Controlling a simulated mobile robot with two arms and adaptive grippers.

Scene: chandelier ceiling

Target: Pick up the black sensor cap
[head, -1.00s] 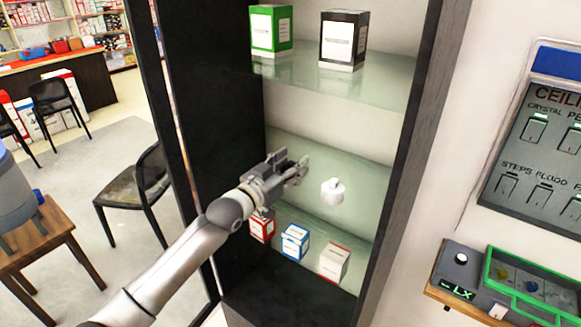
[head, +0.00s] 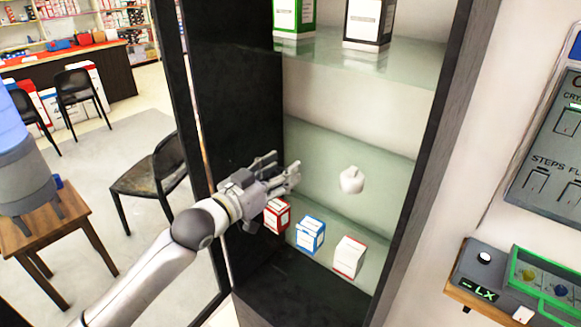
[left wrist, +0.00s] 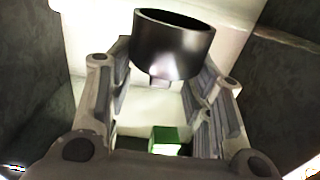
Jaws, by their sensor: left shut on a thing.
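The black sensor cap (left wrist: 172,48) is a dark, glossy short cylinder, open at the top, in the left wrist view. In the head view my left gripper (head: 284,176) is inside the cabinet, above the small boxes and left of a white rounded object (head: 352,180). I cannot make out the cap in the head view. My right gripper is not in view.
A red-and-white box (head: 277,216), a blue-and-white box (head: 310,235) and a white box (head: 349,257) stand on the lower shelf. A dark side panel (head: 232,90) is close on the left. The upper glass shelf (head: 400,60) is overhead. A black chair (head: 150,182) stands outside.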

